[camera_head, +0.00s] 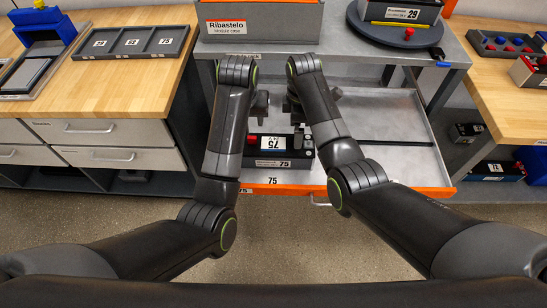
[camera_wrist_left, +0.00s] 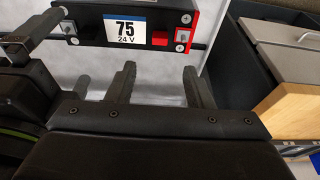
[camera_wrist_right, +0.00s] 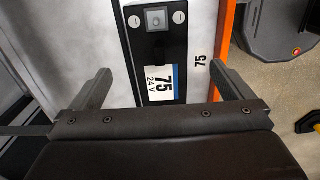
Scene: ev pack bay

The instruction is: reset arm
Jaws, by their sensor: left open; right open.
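A black battery module (camera_head: 285,161) marked "75 24 V", with a red block at one end, lies in the open drawer (camera_head: 390,165) behind its orange front edge. My left gripper (camera_head: 260,104) is open and empty above the drawer, just behind the module's red end. In the left wrist view, the module (camera_wrist_left: 150,38) is beyond the open fingers (camera_wrist_left: 157,88). My right gripper (camera_wrist_right: 165,88) is open and empty. In the right wrist view, the module (camera_wrist_right: 157,45) shows between and beyond its fingers. In the head view, my right forearm partly hides that gripper.
A grey module case (camera_head: 262,20) stands behind the drawer. A dark turntable (camera_head: 378,32) with a module marked 29 is at the back right. A tray (camera_head: 132,43) with numbered slots lies on the left wooden bench. A dark bar crosses the drawer's right part.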

